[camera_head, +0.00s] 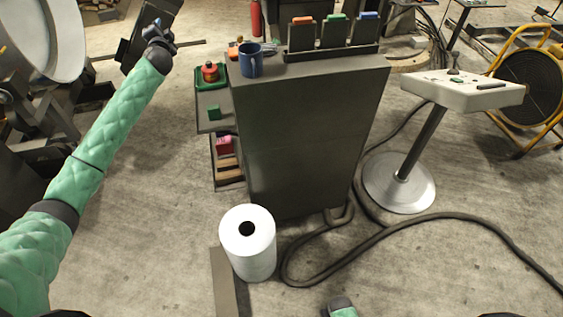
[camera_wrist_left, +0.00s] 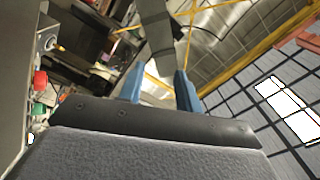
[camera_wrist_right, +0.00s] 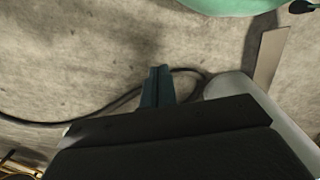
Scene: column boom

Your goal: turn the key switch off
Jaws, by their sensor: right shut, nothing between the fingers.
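My left gripper (camera_head: 157,30) is at the upper left, in front of a dark box (camera_head: 136,50). In the left wrist view its two blue fingers (camera_wrist_left: 159,88) stand apart with nothing between them; a grey plate (camera_wrist_left: 158,25) shows beyond. A grey panel (camera_wrist_left: 17,70) at the left of that view carries a round metal fitting (camera_wrist_left: 50,42) with a yellowish part; I cannot tell if this is the key switch. No key is clearly visible. My right gripper (camera_wrist_right: 157,86) is shut and empty above the floor; the head view does not show its fingers.
A dark cabinet (camera_head: 300,130) bears a blue mug (camera_head: 250,60) and several coloured-top holders. A red button (camera_head: 210,72) sits on a green tray beside it. A pedestal console (camera_head: 462,92) stands right. A white roll (camera_head: 248,250) and a black hose (camera_head: 420,222) are on the floor.

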